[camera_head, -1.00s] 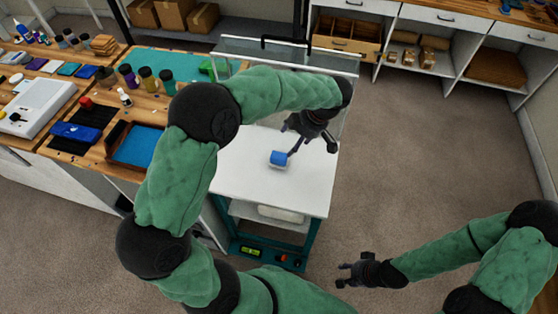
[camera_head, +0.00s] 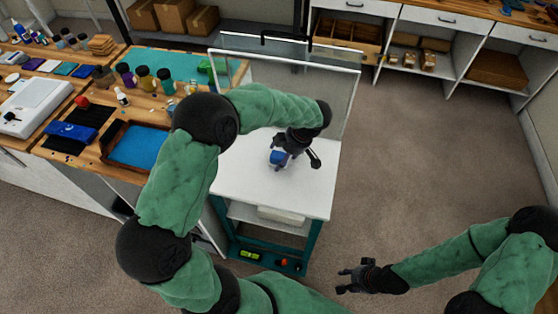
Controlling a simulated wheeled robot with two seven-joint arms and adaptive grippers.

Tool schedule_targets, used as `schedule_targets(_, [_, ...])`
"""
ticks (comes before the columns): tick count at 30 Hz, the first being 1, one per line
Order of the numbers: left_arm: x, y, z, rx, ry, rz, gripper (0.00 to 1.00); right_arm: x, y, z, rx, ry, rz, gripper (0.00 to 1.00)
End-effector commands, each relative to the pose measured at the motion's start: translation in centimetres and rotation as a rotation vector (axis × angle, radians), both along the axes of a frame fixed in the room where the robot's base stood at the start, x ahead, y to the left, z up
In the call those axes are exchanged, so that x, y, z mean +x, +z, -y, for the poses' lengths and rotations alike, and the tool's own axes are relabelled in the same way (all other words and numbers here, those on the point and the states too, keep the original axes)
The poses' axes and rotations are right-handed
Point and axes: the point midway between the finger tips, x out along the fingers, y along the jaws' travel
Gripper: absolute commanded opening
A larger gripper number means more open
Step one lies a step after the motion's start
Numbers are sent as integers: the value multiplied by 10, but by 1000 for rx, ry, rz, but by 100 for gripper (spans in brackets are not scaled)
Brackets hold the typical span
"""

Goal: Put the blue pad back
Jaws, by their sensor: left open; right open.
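A small blue block-like piece with a pale lower edge (camera_head: 277,158) lies on the white top of the cart (camera_head: 300,190); it is the only blue piece there, and I cannot tell for sure that it is the pad. My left gripper (camera_head: 294,158) is open just above it, with its fingers pointing down around or beside it; part of the piece is hidden behind the gripper. I cannot tell whether they touch. My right gripper (camera_head: 342,281) is open and empty over the floor at the lower right.
A wooden tray (camera_head: 113,131) with a blue inside stands on the left workbench. Small coloured flat pads (camera_head: 66,69) lie in a row further back, near jars (camera_head: 146,78). A clear panel (camera_head: 345,90) rises at the cart's back edge. The cart's front top is clear.

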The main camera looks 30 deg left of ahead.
Motion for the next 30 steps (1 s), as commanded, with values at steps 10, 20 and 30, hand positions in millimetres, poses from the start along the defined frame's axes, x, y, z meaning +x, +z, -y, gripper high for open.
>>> schedule_targets(10, [0, 1, 0, -1, 0, 1, 32, 0, 1, 0, 0, 0, 0, 42])
schedule_targets(20, [0, 1, 0, 0, 0, 0, 18, 0, 1, 0, 0, 0, 0, 42])
schedule_targets(30, [1, 19, 0, -1, 0, 3, 18, 0, 9, 0, 0, 0, 0, 42])
